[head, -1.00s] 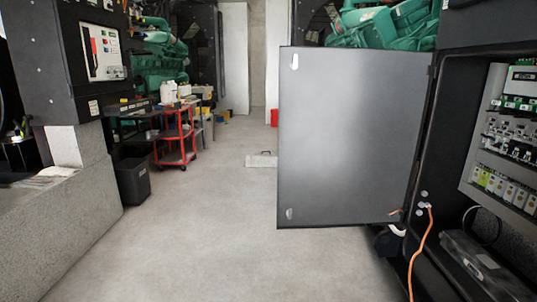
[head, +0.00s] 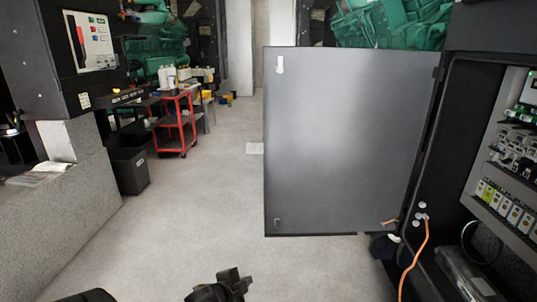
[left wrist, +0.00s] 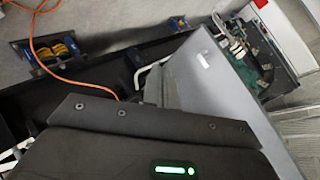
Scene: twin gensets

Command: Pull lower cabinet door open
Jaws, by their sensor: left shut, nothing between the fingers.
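The lower cabinet door (head: 345,140) stands swung wide open, its flat grey face toward me and its right edge at the cabinet's frame. The open cabinet (head: 450,150) on the right shows its inside. My left gripper (head: 240,284) is shut and empty at the bottom of the head view, over the floor, below and left of the door and apart from it. In the left wrist view the door's grey panel (left wrist: 205,75) shows tilted, beyond a dark part of my own arm. My right gripper is in neither view.
An orange cable (head: 415,260) hangs in the cabinet's opening by the door's lower right corner. A red cart (head: 178,122) and a black bin (head: 130,170) stand on the left beside a concrete plinth (head: 65,215). The floor between is clear.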

